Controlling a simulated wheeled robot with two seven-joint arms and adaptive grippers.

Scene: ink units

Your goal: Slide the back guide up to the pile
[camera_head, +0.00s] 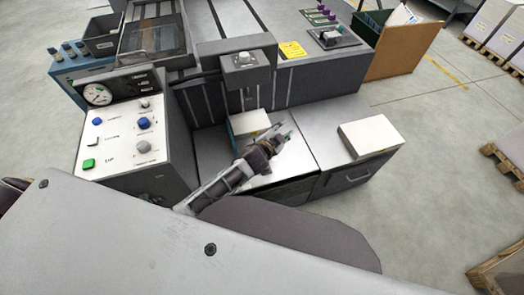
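A small pile (249,123) with a white top and a bluish side stands on the pale metal table in front of the press. A grey block with a round knob (244,59) sits behind and above the pile on a dark upright; it looks like the back guide, though I cannot tell for certain. My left gripper (283,131) is just right of and in front of the pile, pointing up and right. Its fingers look apart, with nothing between them. It partly covers the pile's front. My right gripper is out of view.
A white paper stack (370,135) lies on the cabinet at the right. A control panel (122,135) with a gauge and coloured knobs stands at the left. Pallets line the right edge; the floor between is clear.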

